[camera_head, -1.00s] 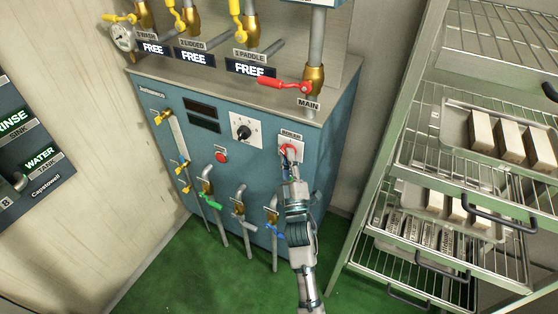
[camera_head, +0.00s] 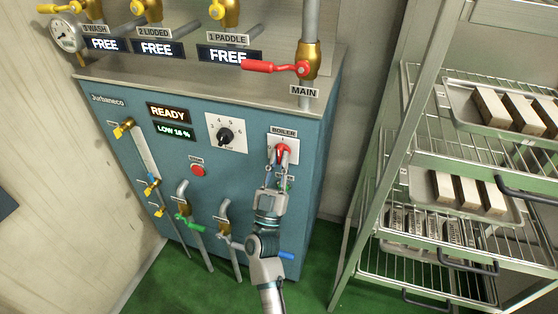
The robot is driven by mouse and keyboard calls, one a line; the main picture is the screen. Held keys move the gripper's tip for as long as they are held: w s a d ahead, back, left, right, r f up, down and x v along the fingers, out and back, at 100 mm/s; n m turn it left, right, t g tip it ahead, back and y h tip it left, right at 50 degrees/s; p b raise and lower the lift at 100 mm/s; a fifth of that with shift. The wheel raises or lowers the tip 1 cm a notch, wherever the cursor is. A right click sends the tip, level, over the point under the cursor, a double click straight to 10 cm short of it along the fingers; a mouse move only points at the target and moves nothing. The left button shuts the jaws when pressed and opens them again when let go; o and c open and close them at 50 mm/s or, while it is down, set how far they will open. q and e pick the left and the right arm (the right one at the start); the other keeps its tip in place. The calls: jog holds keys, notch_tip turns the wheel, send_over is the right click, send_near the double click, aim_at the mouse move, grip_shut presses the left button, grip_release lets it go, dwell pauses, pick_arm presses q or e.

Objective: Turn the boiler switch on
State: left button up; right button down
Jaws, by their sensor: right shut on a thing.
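The boiler switch (camera_head: 283,150) is a red rotary handle on a white plate marked BOILER, at the upper right of the blue cabinet front (camera_head: 240,175). My right gripper (camera_head: 279,163) reaches up from below and is shut on the red handle, which it partly hides. The display (camera_head: 170,123) at the upper left of the cabinet is lit and reads READY and LOW 16 %. My left gripper is not in view.
A black dial (camera_head: 225,136) and a red button (camera_head: 198,170) sit left of the switch. A red MAIN valve lever (camera_head: 272,67) is above. A metal rack (camera_head: 375,170) with trays of bars stands at right. Green floor lies between.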

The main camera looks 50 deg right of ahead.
jog(key=shift+w+a+f+m+g+h, duration=0.1)
jog(key=shift+m+g+h, duration=0.2)
jog(key=shift+m+g, duration=0.3)
jog(key=c, duration=1.2)
grip_release()
jog(key=shift+a+f, duration=0.3)
jog(key=v, duration=1.1)
